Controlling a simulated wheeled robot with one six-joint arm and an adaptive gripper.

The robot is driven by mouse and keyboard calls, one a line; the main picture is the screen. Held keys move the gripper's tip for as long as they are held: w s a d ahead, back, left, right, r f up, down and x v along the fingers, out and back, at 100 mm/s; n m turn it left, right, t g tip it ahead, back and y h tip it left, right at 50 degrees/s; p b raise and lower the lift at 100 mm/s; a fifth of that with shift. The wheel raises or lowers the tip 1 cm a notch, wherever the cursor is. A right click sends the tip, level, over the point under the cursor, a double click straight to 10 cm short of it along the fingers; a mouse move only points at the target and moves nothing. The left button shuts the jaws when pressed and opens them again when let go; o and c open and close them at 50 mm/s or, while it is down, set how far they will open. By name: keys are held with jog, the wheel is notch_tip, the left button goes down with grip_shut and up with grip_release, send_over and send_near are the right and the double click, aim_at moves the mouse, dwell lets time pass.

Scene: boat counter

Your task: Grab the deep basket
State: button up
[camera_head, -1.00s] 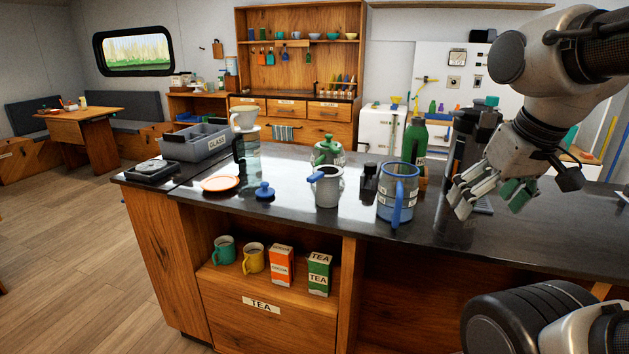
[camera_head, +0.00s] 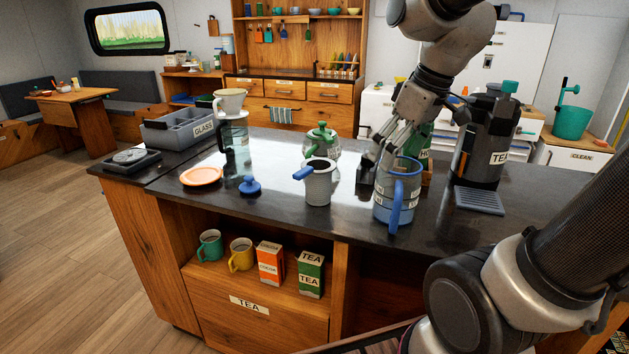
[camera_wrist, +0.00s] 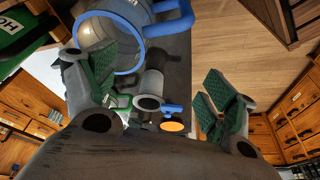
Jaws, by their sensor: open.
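The deep basket seems to be the grey cup-shaped vessel (camera_head: 318,186) with a blue side handle, standing upright on the dark counter. It also shows in the wrist view as a grey cylinder (camera_wrist: 151,84) between my fingers, farther off. My gripper (camera_head: 380,150) is open and empty above the counter, to the right of the basket and behind the blue-rimmed jug. Its green-padded fingers are spread in the wrist view (camera_wrist: 160,86). The gripper does not touch the basket.
The blue-handled jug (camera_head: 382,203) stands close right of the basket. A green-lidded pot (camera_head: 320,146) is behind it, a blue lid (camera_head: 250,187) and orange plate (camera_head: 201,176) left. A tea machine (camera_head: 483,140) stands right. The counter's front strip is clear.

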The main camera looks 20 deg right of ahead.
aim_at(329, 165)
jog(key=w+a+f+n, duration=0.2)
jog(key=w, duration=0.3)
jog(key=w+a+f+n+g+y, duration=0.1)
jog(key=w+a+f+n, duration=0.2)
jog(key=w, duration=0.2)
jog(key=w+a+f+n+y, duration=0.1)
jog(key=w+a+f+n, duration=0.1)
jog(key=w, duration=0.3)
jog(key=shift+w+a+f+n+g, duration=0.25)
jog(key=shift+f+n+g, duration=0.05)
jog(key=x, duration=0.7)
jog(key=shift+w+a+f, duration=0.2)
jog(key=shift+a+f, duration=0.1)
jog(key=shift+a, duration=0.05)
jog(key=c, duration=1.1)
